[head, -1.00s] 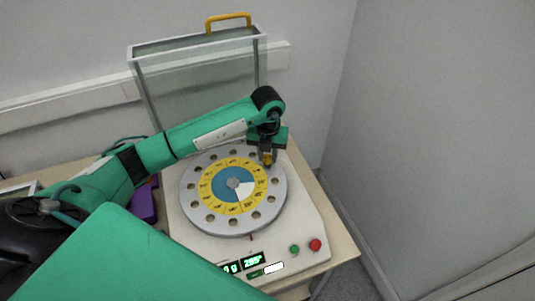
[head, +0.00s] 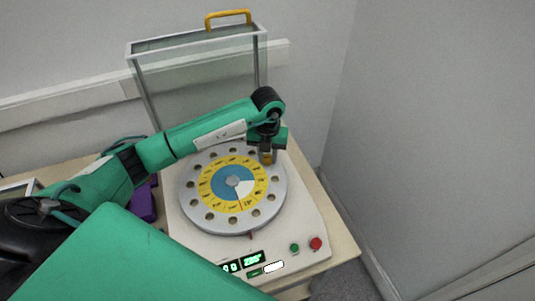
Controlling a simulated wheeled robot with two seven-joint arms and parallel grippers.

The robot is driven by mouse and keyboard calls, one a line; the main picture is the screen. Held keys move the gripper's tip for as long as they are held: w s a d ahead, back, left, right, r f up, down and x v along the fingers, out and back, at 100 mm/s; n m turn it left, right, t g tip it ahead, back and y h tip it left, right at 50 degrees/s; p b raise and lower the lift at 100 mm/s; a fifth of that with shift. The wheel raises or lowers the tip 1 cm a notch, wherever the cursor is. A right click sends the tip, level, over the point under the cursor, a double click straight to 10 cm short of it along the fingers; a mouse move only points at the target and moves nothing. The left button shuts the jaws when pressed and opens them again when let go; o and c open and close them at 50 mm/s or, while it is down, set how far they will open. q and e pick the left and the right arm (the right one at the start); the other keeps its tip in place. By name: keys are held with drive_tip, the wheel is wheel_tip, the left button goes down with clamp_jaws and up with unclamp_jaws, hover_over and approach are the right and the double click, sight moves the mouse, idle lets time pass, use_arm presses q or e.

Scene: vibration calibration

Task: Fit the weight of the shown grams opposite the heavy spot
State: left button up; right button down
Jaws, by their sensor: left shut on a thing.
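The round grey disc (head: 218,224) lies flat on the white balancing machine (head: 312,222). It has a ring of holes near its rim, a yellow numbered ring and a blue and white centre. My left gripper (head: 267,157) is over the disc's upper right rim, shut on a small brass-coloured weight (head: 267,157). The weight is at or just above a rim hole; I cannot tell whether it touches. The green display (head: 253,258) at the machine's front seems to read about 285 or 286 degrees. The gram reading beside it is partly hidden by my green arm. My right gripper is not in view.
A clear guard with a yellow handle (head: 228,15) stands raised behind the disc. A green button (head: 294,248) and a red button (head: 316,243) are at the front right. A purple object (head: 143,205) lies left of the machine. A wall rises to the right.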

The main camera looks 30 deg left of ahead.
use_arm(q)
drive_tip(key=shift+f+b, duration=0.3)
drive_tip(key=shift+f, duration=0.1)
drive_tip(key=o, duration=1)
drive_tip(key=shift+r, duration=0.1)
drive_tip(key=shift+r, duration=0.3)
wheel_tip(320, 180, up, 13)
drive_tip(key=b, duration=0.3)
drive_tip(key=shift+b, duration=0.3)
drive_tip(key=shift+f, duration=0.1)
